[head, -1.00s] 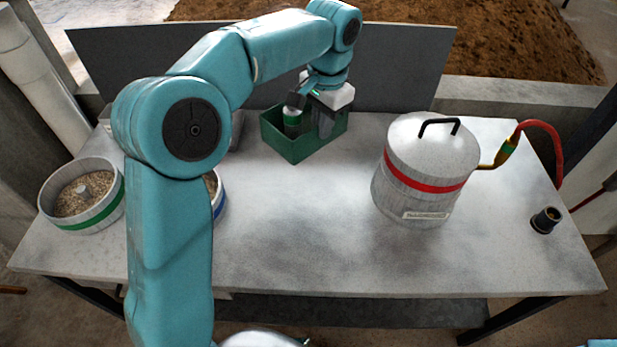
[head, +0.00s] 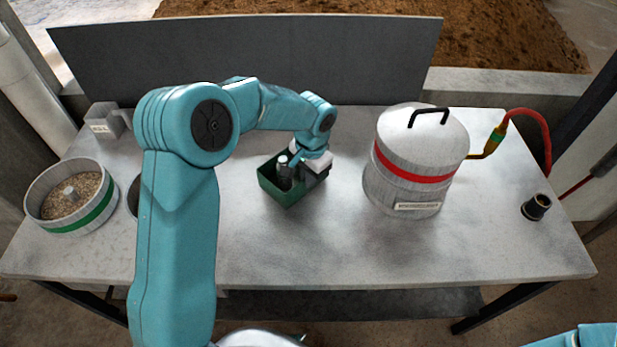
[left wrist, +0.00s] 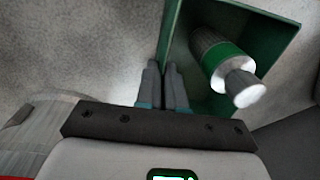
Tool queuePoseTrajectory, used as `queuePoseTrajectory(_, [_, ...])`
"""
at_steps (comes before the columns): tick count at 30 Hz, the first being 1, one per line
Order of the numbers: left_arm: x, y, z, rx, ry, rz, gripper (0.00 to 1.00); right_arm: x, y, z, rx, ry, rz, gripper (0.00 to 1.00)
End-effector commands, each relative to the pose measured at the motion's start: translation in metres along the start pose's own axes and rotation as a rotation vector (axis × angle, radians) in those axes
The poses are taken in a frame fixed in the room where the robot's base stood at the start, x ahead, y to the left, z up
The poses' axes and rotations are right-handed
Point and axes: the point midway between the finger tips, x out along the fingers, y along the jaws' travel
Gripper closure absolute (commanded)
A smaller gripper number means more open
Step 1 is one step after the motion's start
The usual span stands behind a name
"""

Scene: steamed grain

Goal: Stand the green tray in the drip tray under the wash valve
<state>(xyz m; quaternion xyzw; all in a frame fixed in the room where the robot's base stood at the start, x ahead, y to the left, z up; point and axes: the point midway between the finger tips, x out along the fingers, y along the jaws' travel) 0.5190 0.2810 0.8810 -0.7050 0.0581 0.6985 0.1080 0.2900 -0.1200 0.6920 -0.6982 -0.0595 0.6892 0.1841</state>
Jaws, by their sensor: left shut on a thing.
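The green tray (head: 278,195) is a dark green open box near the middle of the table in the head view. A dark cylinder (head: 284,170) stands in it; the left wrist view shows this cylinder (left wrist: 222,55) with a green band and pale cap. My left gripper (head: 314,172) is at the tray's right side. In the left wrist view its fingers (left wrist: 163,68) are closed on the tray wall (left wrist: 173,40). I cannot tell whether the tray touches the table. I cannot make out the drip tray or wash valve for certain. My right gripper is not in view.
A black fitting (head: 537,207) is at the right. A round grain pan (head: 85,222) and a grey labelled box (head: 104,121) are at left. The front middle is clear.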

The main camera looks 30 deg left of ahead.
Motion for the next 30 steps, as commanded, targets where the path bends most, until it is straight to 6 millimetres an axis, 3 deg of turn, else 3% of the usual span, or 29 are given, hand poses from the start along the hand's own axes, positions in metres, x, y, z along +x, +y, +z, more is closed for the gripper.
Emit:
queuePoseTrajectory(14, [0.013,0.001,0.000,-0.001,0.003,0.000,1.00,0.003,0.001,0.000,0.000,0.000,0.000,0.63])
queuePoseTrajectory(17, [0.013,0.001,0.000,-0.001,0.001,0.001,0.69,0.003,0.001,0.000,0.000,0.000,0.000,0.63])
queuePoseTrajectory(18, [0.013,0.001,0.000,-0.001,0.001,0.001,0.67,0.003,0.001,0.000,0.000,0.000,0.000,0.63])
queuePoseTrajectory(26, [0.012,0.001,0.000,-0.001,0.001,0.001,0.67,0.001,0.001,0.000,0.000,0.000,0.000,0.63])
queuePoseTrajectory(30, [0.000,0.001,-0.001,0.000,0.005,-0.001,0.67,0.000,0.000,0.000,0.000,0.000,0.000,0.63])
